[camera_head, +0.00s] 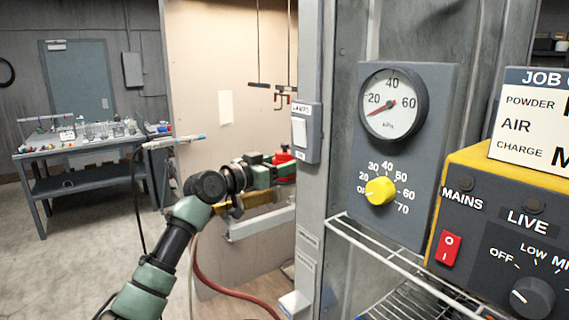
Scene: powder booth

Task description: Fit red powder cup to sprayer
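My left arm reaches up from the lower left, and my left gripper (268,172) is at the booth opening, just left of the grey post. A small red object (283,157), perhaps the red powder cup, shows at the gripper's far end, partly hidden by the gripper and the post. I cannot tell whether the fingers are closed on it. A slim pale tool with a blue end (175,142), perhaps the sprayer, lies level left of the gripper, with a black cable hanging from its left end. My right gripper is out of view.
A grey post with a lamp switch (300,132) stands close right of the gripper. Beyond it are a gauge panel (405,150), a wire shelf (400,268) and a yellow control box (500,220). A cluttered workbench (60,152) stands at the back left; the floor before it is clear.

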